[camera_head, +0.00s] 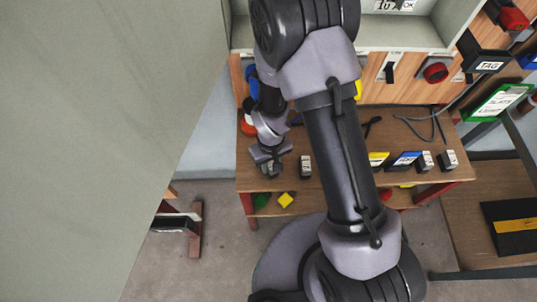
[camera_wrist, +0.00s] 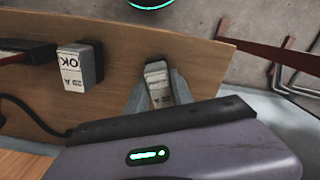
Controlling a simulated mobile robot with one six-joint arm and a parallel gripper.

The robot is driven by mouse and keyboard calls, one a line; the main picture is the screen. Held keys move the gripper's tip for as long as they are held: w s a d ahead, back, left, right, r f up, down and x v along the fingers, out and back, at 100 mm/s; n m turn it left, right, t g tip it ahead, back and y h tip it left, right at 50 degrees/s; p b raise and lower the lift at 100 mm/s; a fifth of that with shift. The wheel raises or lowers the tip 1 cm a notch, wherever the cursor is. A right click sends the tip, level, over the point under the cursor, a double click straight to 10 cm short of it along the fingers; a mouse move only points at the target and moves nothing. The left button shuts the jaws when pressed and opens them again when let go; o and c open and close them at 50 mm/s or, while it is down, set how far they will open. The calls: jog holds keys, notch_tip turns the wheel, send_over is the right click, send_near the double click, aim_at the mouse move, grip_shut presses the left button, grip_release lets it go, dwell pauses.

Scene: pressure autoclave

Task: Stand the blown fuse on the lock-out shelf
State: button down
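My gripper (camera_head: 268,163) is low over the wooden bench (camera_head: 330,190) in the head view, near its left end. In the wrist view a pale fuse with a dark end (camera_wrist: 159,92) sits between my two grey fingers, which lie against its sides. Its marking is too small to read, so I cannot tell if it is the blown one. Whether it touches the wood is unclear. Beside it, a separate fuse (camera_wrist: 80,66) marked "20 A OK" stands on the wood; it also shows in the head view (camera_head: 305,167). I cannot tell which surface is the lock-out shelf.
Two more fuses (camera_head: 424,161) (camera_head: 448,160) stand at the bench's right, beside yellow and blue labelled blocks (camera_head: 405,160). A cable (camera_head: 440,125) lies behind. A panel with switches (camera_head: 390,70) rises at the back. A large grey wall (camera_head: 100,130) closes off the left.

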jog(key=shift+f, duration=0.1)
jog(key=shift+s, duration=0.1)
jog(key=shift+f, duration=0.15)
jog(key=c, duration=1.1)
grip_release()
jog(key=shift+r, duration=0.2)
